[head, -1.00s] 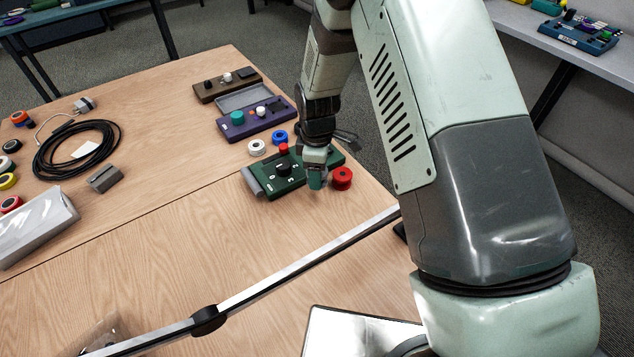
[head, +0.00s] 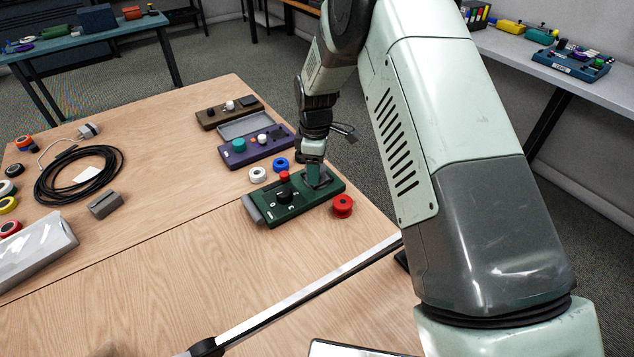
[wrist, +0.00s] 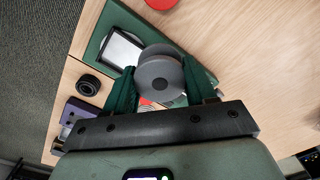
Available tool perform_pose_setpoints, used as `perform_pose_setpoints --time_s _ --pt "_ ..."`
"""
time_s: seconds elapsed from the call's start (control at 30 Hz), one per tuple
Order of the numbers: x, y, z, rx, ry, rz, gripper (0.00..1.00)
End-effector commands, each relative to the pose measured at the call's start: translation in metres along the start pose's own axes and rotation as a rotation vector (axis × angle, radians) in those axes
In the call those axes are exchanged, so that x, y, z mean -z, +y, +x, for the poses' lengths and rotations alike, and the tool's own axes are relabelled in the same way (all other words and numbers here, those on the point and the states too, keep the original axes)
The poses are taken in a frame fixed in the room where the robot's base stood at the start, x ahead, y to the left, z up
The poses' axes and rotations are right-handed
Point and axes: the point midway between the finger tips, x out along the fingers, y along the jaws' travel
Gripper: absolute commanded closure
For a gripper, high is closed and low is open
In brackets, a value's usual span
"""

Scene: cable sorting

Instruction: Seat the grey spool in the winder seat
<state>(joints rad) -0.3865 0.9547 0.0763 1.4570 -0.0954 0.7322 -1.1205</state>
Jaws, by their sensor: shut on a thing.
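My gripper (wrist: 160,88) is shut on the grey spool (wrist: 158,72), with one green finger on each side of it in the wrist view. In the head view my gripper (head: 317,176) is over the far right end of the green winder (head: 296,208), and I cannot make out the spool there. The winder has a black knob (head: 283,194) and a red button (head: 284,176). The seat is not clearly visible, and I cannot tell whether the spool touches the winder.
A red spool (head: 343,206) stands just right of the winder. White (head: 258,175) and blue (head: 281,165) spools stand behind it. A purple device (head: 252,150) and a brown device (head: 228,113) lie farther back.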

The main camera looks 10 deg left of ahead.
Motion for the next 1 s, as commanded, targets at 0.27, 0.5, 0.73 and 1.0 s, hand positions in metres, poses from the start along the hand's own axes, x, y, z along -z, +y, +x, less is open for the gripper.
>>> perform_pose_setpoints --time_s 0.27,0.5,0.73,1.0 --pt "0.005 0.055 -0.004 0.0 0.001 0.003 0.74" --pt "0.005 0.065 -0.003 0.001 0.001 0.003 0.74" --pt "0.005 0.064 0.011 0.002 0.0 0.003 0.74" --pt "0.005 0.065 0.024 0.001 0.0 0.003 0.74"
